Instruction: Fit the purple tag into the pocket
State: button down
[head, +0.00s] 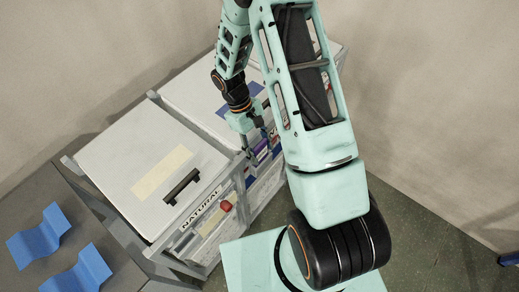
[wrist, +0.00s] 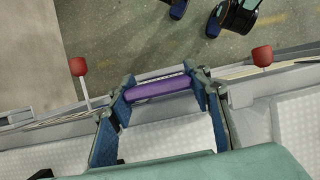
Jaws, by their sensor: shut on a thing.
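My gripper (wrist: 163,96) is shut on the purple tag (wrist: 160,88), which spans crosswise between its two blue fingers in the wrist view. In the head view my gripper (head: 254,147) is at the front of the grey cabinet, and the tag (head: 262,156) shows small and partly hidden beside the fingers. The tag is close to the cabinet's front edge. I cannot make out the pocket clearly, nor tell whether the tag touches it.
A white lid with a black handle (head: 182,186) tops the nearer bin, above a NATURAL label (head: 200,206). Red knobs (wrist: 78,66) (wrist: 262,56) stick out on both sides of my gripper. Blue corrugated pieces (head: 40,235) lie on a dark bench at left. Floor (wrist: 140,35) lies beyond the front.

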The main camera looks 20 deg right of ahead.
jog(key=c, duration=1)
grip_release()
jog(key=shift+r, duration=0.1)
jog(key=v, duration=1.2)
jog(key=shift+b, duration=0.3)
jog(key=shift+d, duration=0.1)
